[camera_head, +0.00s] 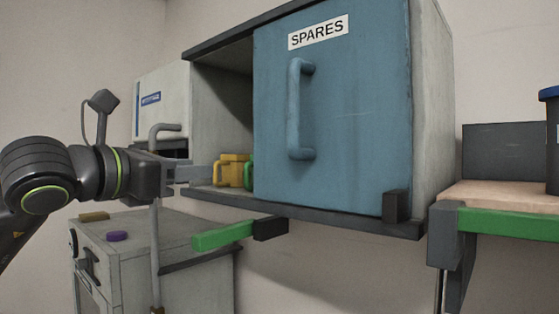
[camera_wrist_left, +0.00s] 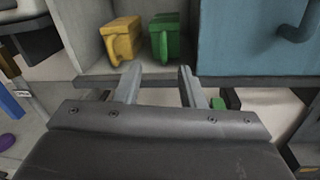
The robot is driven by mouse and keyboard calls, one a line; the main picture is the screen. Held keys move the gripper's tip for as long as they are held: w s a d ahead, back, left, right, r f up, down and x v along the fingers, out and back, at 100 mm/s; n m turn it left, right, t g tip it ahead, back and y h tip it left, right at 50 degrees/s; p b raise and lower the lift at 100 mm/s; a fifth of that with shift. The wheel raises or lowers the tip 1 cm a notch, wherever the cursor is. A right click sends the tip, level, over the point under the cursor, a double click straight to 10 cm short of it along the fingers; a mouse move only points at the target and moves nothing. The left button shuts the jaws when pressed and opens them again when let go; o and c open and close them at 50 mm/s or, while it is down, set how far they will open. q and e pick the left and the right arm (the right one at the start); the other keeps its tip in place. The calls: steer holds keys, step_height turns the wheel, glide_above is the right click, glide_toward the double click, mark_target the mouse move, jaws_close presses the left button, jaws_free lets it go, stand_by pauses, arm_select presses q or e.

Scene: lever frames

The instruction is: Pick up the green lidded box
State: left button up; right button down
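The green lidded box (camera_wrist_left: 164,37) stands inside the open left part of the wall cabinet, right of a yellow box (camera_wrist_left: 121,39) with a handle. In the head view only a sliver of the green box (camera_head: 248,175) shows, as the blue sliding door hides the rest. My left gripper (camera_head: 208,173) is at the cabinet opening, in front of the boxes. In the left wrist view its two fingers (camera_wrist_left: 158,90) are apart with nothing between them, and the green box is beyond them. My right gripper is not in view.
The blue door (camera_head: 350,110) marked SPARES covers the cabinet's right part. A green lever (camera_head: 222,236) juts out below the cabinet shelf. A grey machine (camera_head: 150,255) stands below left, with a purple knob (camera_head: 117,236) on top. A green-edged bench (camera_head: 505,222) is at right.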

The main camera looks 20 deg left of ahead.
arm_select(q)
steer(key=p, duration=0.4)
glide_toward(246, 165)
steer(key=a+x, duration=0.1)
steer(key=x, duration=0.2)
steer(key=p+x, duration=0.1)
steer(key=x, duration=0.1)
steer(key=p+x, duration=0.2)
steer(key=d+p+x, duration=0.1)
steer(key=p+x, duration=0.1)
steer(key=shift+s+a, duration=0.1)
steer(key=shift+s, duration=0.05)
steer(key=shift+w+f+p, duration=0.1)
steer(key=shift+w+p, duration=0.2)
steer(key=shift+p, duration=0.1)
steer(key=shift+c, duration=0.3)
jaws_close()
